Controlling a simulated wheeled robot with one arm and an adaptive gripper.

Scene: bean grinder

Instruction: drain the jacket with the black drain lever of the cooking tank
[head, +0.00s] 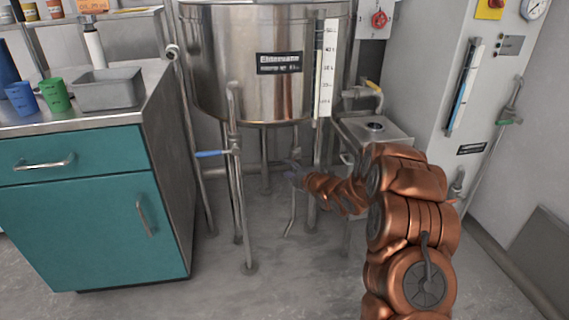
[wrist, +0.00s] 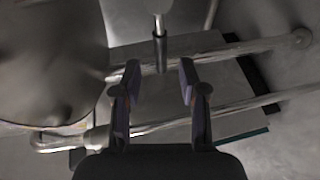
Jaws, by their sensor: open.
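The steel cooking tank (head: 222,60) stands on legs in the middle of the head view. My gripper (head: 291,170) is open below its rounded bottom, small and partly blurred into the background. In the wrist view, my open gripper (wrist: 159,68) has one finger on each side, with a gap between them. A thin rod with a darker grey sleeve (wrist: 160,50) ends at that gap. I cannot tell whether it is the black drain lever or whether a finger touches it. No lever is clearly black in the head view. The tank's rounded side (wrist: 45,60) fills the wrist view's left.
A blue-handled valve (head: 210,153) sits on the pipe left of my gripper. A yellow-handled valve (head: 373,86) is at the tank's right. A teal cabinet (head: 80,220) stands at left, a grey control cabinet (head: 430,70) at right. Steel pipes (wrist: 245,47) cross the wrist view.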

